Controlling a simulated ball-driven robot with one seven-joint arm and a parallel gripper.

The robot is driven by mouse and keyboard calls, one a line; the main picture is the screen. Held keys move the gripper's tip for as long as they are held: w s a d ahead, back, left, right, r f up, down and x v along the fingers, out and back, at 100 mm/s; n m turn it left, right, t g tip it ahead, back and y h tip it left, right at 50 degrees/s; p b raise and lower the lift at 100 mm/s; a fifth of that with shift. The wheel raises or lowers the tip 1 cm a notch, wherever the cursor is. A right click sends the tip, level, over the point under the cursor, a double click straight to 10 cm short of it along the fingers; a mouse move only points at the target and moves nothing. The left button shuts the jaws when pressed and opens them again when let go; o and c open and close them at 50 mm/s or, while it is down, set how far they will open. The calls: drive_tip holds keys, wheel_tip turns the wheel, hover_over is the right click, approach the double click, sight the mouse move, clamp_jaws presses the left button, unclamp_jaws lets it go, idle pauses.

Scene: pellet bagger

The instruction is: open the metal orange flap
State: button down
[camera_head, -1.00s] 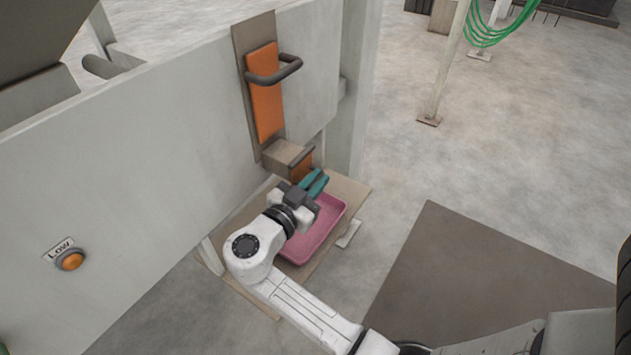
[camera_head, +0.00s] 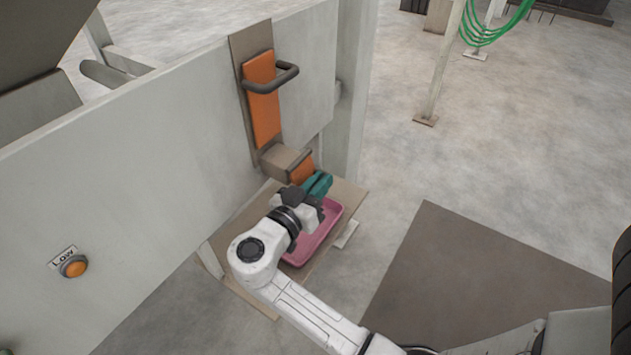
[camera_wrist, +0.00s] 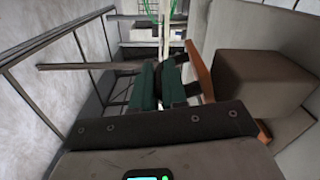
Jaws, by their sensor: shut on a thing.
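The orange metal flap (camera_head: 303,170) hangs at the mouth of a brown box-shaped spout (camera_head: 283,160) on the grey wall. In the wrist view the flap (camera_wrist: 200,72) is a narrow orange edge, tilted, beside the brown spout (camera_wrist: 258,80). My gripper (camera_head: 319,183), with teal fingers, is right in front of the flap. Its fingers also show in the wrist view (camera_wrist: 158,80), close together, with a dark part by the fingertips that looks like the flap's handle. The fingers hide most of this grip.
A pink tray (camera_head: 318,236) lies below the spout on a brown board (camera_head: 240,222). Above is a larger orange plate (camera_head: 263,105) with a dark handle (camera_head: 271,79). An orange button (camera_head: 74,266) labelled LOW is at left.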

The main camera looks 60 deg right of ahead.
wheel_tip(320, 180, up, 6)
drive_tip(key=n+p, duration=0.4)
drive_tip(key=n, duration=0.1)
drive_tip(key=n+p, duration=0.4)
drive_tip(key=n, duration=0.2)
drive_tip(key=shift+s+r, duration=0.15)
drive_tip(key=shift+r, duration=0.05)
drive_tip(key=shift+w+r+n+p, duration=0.25)
drive_tip(key=shift+n+p, duration=0.4)
drive_tip(key=shift+n, duration=0.1)
drive_tip(key=shift+w+r+n+p, duration=0.2)
drive_tip(key=shift+r+n+p, duration=0.05)
drive_tip(key=shift+n+p, duration=0.45)
drive_tip(key=c, duration=1.4)
unclamp_jaws()
drive_tip(key=shift+c, duration=0.2)
drive_tip(key=a+b, duration=0.2)
drive_tip(key=a, duration=0.9)
drive_tip(key=shift+s, duration=0.15)
